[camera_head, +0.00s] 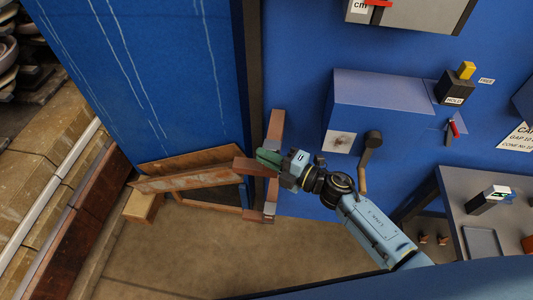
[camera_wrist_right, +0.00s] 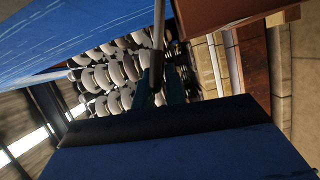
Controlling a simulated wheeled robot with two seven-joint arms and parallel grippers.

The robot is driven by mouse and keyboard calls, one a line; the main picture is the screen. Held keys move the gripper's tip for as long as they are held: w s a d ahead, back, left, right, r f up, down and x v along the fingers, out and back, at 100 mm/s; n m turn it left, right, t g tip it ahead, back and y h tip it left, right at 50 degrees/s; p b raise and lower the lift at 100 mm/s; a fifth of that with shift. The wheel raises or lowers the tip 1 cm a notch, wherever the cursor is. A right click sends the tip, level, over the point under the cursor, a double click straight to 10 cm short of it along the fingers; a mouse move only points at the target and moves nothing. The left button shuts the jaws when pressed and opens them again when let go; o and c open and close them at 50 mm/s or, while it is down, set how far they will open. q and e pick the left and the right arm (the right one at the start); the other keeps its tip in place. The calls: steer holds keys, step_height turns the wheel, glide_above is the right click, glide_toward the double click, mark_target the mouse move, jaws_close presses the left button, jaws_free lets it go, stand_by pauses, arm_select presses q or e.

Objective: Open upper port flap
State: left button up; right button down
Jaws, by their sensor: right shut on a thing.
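A rust-brown flap (camera_head: 190,168) stands tilted out at the low opening beside the streaked blue panel; I take it for the upper port flap, though no label shows. My right gripper (camera_head: 268,158) is at the brown bars to the right of the opening, with its green fingers beside a short brown bar (camera_head: 253,167). In the right wrist view, its dark fingers (camera_wrist_right: 158,92) are closed around the lower end of a thin grey bar (camera_wrist_right: 158,35). How this bar joins the flap is hidden. My left gripper is not in view.
An upright brown post (camera_head: 275,127) stands close to my right gripper. A crank handle (camera_head: 372,140) juts from the blue wall to the right. Insulator stacks (camera_wrist_right: 110,75) show beyond the fingers. Bare floor (camera_head: 200,245) lies below the opening.

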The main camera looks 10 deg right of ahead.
steer(key=shift+w+d+r+p, duration=0.15)
steer(key=shift+w+r+p, duration=0.2)
steer(key=shift+r, duration=0.35)
steer(key=shift+w+d+r+p, duration=0.1)
steer(key=shift+w+r+p, duration=0.2)
steer(key=shift+r, duration=0.4)
steer(key=shift+w, duration=0.1)
steer(key=c, duration=1.5)
jaws_free()
steer(key=shift+f, duration=0.2)
steer(key=b, duration=0.2)
glide_toward(268, 147)
steer(key=s+r, duration=0.1)
steer(key=s+d+r, duration=0.1)
steer(key=s, duration=0.1)
steer(key=s+d+r, duration=0.1)
steer(key=s, duration=0.1)
steer(key=shift+r, duration=0.25)
